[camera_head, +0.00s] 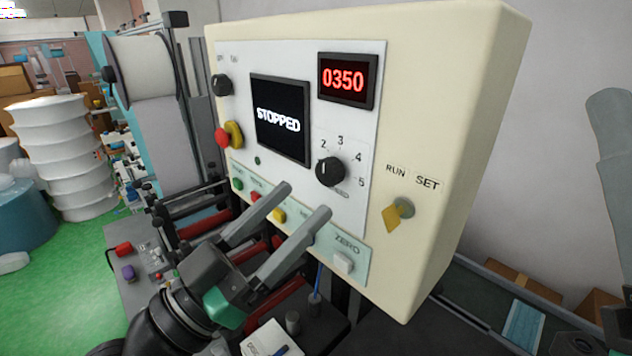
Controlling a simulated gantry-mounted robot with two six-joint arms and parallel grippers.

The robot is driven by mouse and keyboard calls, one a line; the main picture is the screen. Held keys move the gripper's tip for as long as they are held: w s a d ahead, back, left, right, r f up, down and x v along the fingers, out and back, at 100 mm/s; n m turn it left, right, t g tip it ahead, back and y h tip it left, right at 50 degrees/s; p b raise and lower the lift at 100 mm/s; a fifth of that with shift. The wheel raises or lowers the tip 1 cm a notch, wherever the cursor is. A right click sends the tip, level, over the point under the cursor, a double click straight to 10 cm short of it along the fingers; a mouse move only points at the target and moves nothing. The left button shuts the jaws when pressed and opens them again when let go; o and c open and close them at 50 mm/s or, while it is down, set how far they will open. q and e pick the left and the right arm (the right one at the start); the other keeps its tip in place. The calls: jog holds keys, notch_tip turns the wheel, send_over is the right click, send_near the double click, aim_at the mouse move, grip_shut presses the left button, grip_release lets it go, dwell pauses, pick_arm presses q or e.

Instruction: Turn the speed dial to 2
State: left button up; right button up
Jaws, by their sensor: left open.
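The speed dial (330,171) is a round black knob on the white front plate of the cream control box (473,110). The numbers 2 to 5 show around it, with 2 just above its left side. A pale mark shows on the knob's left part; I cannot tell exactly which number it points to. My left gripper (305,200) comes up from below, its two grey fingers apart with nothing between them. Its fingertips are below and left of the dial in the picture; I see no contact with it.
A black screen (280,118) reads STOPPED, and a red display (345,80) reads 0350. A yellow key (394,216) sits by RUN and SET. A red and yellow stop button (229,135) sticks out at left. A white ZERO button (343,262) is at the lower edge.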

aim_at(324, 178)
pick_arm(q)
jog(key=x, duration=0.4)
jog(key=shift+w+d+r+p, duration=0.15)
jog(key=shift+w+p, duration=0.1)
jog(key=shift+p, duration=0.05)
jog(key=shift+c, duration=0.4)
grip_shut()
